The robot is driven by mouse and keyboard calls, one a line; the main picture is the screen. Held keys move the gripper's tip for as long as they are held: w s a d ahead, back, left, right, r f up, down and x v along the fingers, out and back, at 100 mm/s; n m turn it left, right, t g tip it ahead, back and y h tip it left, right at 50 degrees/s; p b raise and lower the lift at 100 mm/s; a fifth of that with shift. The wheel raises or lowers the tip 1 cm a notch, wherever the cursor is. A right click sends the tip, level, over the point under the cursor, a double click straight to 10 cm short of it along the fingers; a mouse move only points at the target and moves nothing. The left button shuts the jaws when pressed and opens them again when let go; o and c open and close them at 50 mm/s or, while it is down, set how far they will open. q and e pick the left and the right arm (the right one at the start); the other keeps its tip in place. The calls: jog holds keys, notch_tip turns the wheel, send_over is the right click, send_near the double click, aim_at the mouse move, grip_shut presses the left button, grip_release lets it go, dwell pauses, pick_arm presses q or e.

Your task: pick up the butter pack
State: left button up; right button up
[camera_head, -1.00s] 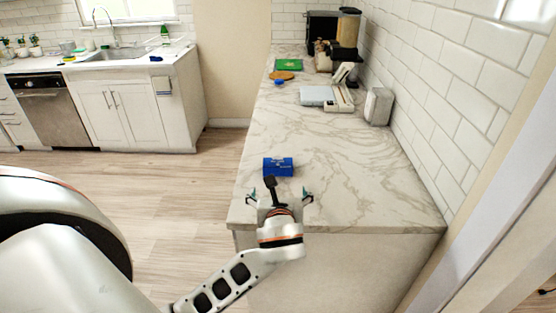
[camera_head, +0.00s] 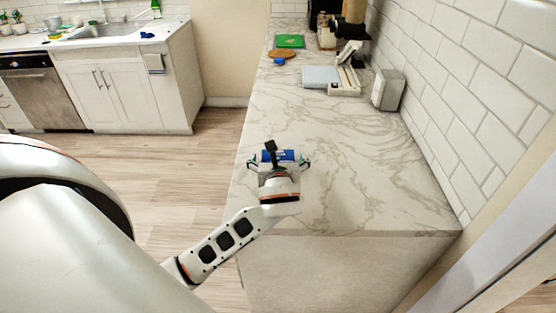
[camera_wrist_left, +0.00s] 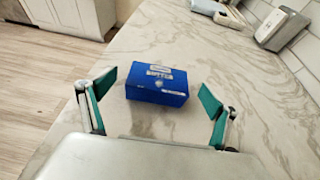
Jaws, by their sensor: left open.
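The butter pack is a small blue box (camera_wrist_left: 157,88) with white lettering, lying flat on the marble counter. In the left wrist view it sits between the two fingers, with a gap on each side. In the head view the butter pack (camera_head: 284,155) is partly hidden behind my left gripper. My left gripper (camera_head: 278,163) is open and empty, its fingers spread to either side of the pack, low over the counter. It also shows in the left wrist view (camera_wrist_left: 158,97). My right gripper is not in view.
The marble counter (camera_head: 340,190) is clear around the pack. The counter's left edge is close to the pack.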

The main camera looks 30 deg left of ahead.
aim_at(278, 155)
pick_arm(q)
jog(key=shift+x, duration=1.6)
jog(key=shift+c, duration=0.4)
jog(key=c, duration=1.3)
